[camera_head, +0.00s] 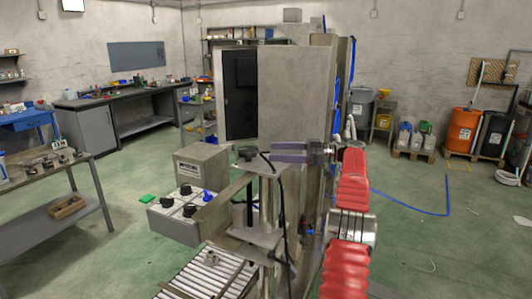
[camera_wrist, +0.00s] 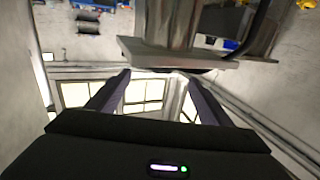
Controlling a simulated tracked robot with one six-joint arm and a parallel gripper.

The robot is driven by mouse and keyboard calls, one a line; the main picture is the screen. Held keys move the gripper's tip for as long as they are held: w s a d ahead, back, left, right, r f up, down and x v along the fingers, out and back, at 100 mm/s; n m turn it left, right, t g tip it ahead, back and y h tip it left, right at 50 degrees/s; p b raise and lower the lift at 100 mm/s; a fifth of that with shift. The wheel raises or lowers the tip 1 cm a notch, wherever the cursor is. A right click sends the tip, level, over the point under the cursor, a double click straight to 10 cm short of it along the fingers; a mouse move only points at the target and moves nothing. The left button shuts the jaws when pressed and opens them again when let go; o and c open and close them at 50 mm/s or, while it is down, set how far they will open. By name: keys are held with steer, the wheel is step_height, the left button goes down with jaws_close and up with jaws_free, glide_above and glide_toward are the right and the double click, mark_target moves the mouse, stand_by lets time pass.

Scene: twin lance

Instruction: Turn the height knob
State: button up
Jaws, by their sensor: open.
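A dark round knob (camera_head: 246,152) sits on top of an upright screw on the metal stand in the head view. I take it for the height knob. My gripper (camera_head: 274,152) is just to its right at about the same height, with its purple-grey fingers pointing left. A gap seems to lie between fingertips and knob, but depth is hard to judge. In the wrist view my gripper (camera_wrist: 152,75) is open, with no object clearly held. A metal plate (camera_wrist: 170,55) crosses just beyond the fingertips; a thin dark edge shows beneath it, and I cannot tell whether it is the knob.
A grey control box (camera_head: 178,214) with several black knobs and a blue one stands left of the stand. A roller conveyor (camera_head: 208,272) runs below. A black cable (camera_head: 281,195) hangs close by my gripper. A tall metal cabinet (camera_head: 290,95) stands behind. Green floor is open at right.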

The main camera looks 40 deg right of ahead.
steer(key=shift+v, duration=1.6)
steer(key=w+a+r+m+t+h, duration=0.1)
steer(key=w+a+r+t+h, duration=0.3)
steer(key=w+r, duration=0.55)
steer(key=w+a+r+m+t+h, duration=0.1)
steer(key=w+a+r+m+t, duration=0.15)
steer(key=w+a+r, duration=0.65)
steer(key=s+a+r+m+t+h, duration=0.1)
steer(key=s+a+r+m+h, duration=0.2)
steer(key=a+r+m+h, duration=0.55)
steer(key=s+a+f+n+g, duration=0.1)
steer(key=s+a+f+g, duration=0.6)
steer(key=s+a+f, duration=0.9)
steer(key=s+a+f+n+g+y, duration=0.1)
steer(key=s+a+f+g, duration=0.7)
steer(key=s+a+f, duration=0.8)
steer(key=s+f+n, duration=0.1)
steer(key=s+f, duration=0.5)
steer(key=s, duration=0.1)
steer(key=shift+s+f+n, duration=0.25)
steer(key=shift+f+n, duration=0.05)
steer(key=shift+f, duration=0.05)
